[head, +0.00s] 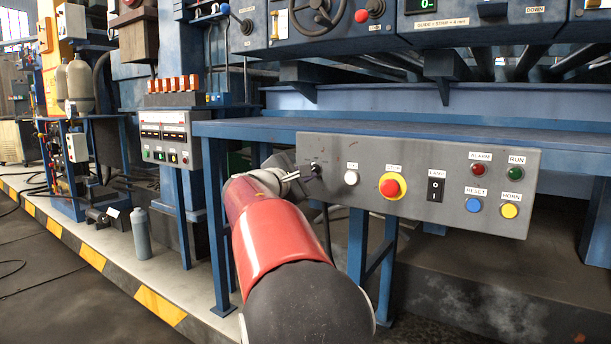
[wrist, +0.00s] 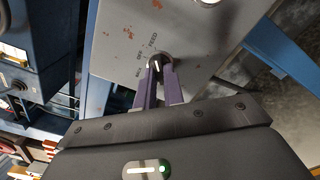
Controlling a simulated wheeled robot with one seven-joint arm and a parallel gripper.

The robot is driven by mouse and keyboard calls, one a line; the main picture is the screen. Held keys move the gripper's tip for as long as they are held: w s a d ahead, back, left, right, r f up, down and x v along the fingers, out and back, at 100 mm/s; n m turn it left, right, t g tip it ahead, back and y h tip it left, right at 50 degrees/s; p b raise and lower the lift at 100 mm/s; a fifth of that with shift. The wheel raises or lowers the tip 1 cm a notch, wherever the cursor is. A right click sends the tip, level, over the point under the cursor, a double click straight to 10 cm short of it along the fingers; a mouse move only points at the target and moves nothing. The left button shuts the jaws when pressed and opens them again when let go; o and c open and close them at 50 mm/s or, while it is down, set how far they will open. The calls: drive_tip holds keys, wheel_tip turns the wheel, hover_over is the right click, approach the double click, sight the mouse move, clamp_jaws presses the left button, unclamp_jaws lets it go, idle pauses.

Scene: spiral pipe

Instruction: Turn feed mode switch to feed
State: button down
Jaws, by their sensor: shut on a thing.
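The feed mode switch is a small black knob with a white mark (wrist: 157,60), seen in the wrist view on a grey panel (wrist: 195,50). In the head view my gripper (head: 307,175) reaches the left end of the grey control panel (head: 330,143), and the knob is mostly hidden there.
Right of the switch on the panel are a white button (head: 351,178), a red emergency stop (head: 391,186) on yellow, a black rocker switch (head: 436,190) and several coloured buttons and lamps. A blue table edge (head: 400,133) runs just above the panel. Blue legs stand below.

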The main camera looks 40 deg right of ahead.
drive_tip(key=c, duration=1.5)
unclamp_jaws()
drive_tip(key=v, duration=0.8)
drive_tip(key=s+a+f+m+y+p, duration=0.5)
drive_tip(key=s+a+f+y, duration=0.3)
drive_tip(key=s+a, duration=0.4)
drive_tip(key=s+a+f+m+y+p, duration=0.5)
drive_tip(key=s+a+f+y, duration=0.4)
drive_tip(key=s+a, duration=0.4)
drive_tip(key=shift+s+a+m, duration=0.3)
drive_tip(key=shift+m, duration=0.5)
